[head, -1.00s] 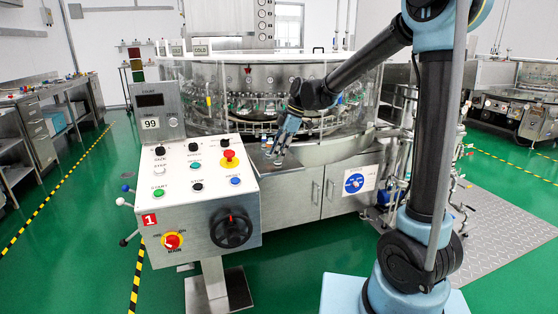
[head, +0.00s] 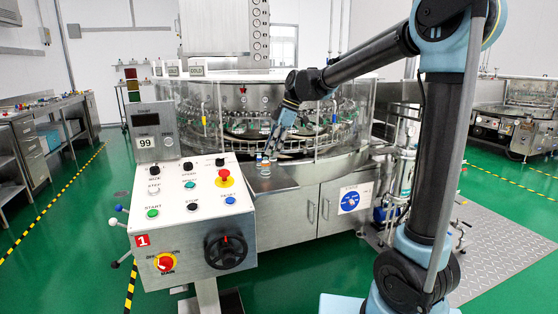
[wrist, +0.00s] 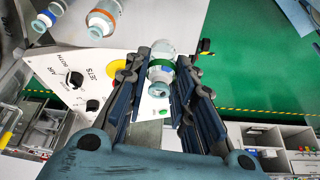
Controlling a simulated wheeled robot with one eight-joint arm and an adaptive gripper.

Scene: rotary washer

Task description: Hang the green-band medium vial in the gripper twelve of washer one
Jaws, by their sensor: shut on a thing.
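The green-band vial (wrist: 161,72) is clear glass with a green band and a whitish neck end, seen between the fingers in the wrist view. My gripper (wrist: 164,78) is shut on it. In the head view, my gripper (head: 272,147) points down above the metal ledge at the front of washer one (head: 268,112); the held vial is too small to make out there. The washer is a round machine behind clear panels, with a ring of small grippers inside. I cannot tell which of them is number twelve.
An orange-band vial (wrist: 103,18) and a blue-band vial (wrist: 48,15) stand on the metal ledge (head: 275,180). The control panel (head: 190,205), marked 1, stands front left of the washer. A side bench (head: 35,135) is at the left. Green floor is free between them.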

